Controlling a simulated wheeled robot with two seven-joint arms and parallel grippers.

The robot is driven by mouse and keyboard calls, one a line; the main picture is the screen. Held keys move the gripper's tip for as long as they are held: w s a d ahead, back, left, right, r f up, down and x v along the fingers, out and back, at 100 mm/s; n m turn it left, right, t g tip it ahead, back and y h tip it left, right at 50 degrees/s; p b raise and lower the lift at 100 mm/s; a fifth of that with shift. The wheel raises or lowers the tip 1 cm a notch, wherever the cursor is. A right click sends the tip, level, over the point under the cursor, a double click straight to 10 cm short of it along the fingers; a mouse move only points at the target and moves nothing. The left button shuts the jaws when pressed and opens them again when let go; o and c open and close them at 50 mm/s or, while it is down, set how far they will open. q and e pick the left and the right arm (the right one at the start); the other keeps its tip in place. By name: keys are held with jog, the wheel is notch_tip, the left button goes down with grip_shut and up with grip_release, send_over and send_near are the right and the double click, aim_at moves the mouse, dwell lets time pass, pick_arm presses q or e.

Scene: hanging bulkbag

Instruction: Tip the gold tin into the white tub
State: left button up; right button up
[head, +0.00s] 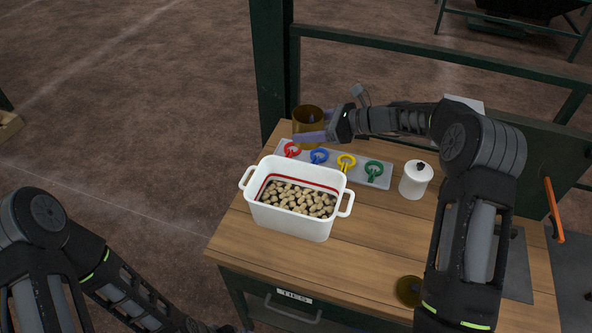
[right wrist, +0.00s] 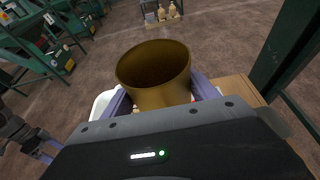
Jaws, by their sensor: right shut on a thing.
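The gold tin (head: 307,119) is held by my right gripper (head: 318,125) above the back left of the table, behind the white tub. In the right wrist view the tin (right wrist: 155,75) sits between the two purple fingers, its open mouth showing a dark inside. I cannot see whether anything lies in it. In the head view it looks about upright. The white tub (head: 290,223) stands on the table with two side handles, a red line inside and many tan, peanut-like pieces in it.
A grey strip (head: 331,166) with red, blue, yellow and green rings lies behind the tub. A white lidded jar (head: 415,180) stands to the right. A round gold lid-like disc (head: 409,290) lies near the front. Green frame posts (head: 272,60) rise behind the table (head: 350,250).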

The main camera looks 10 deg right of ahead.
aim_at(308, 128)
jog(key=shift+r, duration=0.15)
jog(key=s+r, duration=0.3)
jog(key=s, duration=0.3)
jog(key=shift+a, duration=0.45)
dwell(0.4)
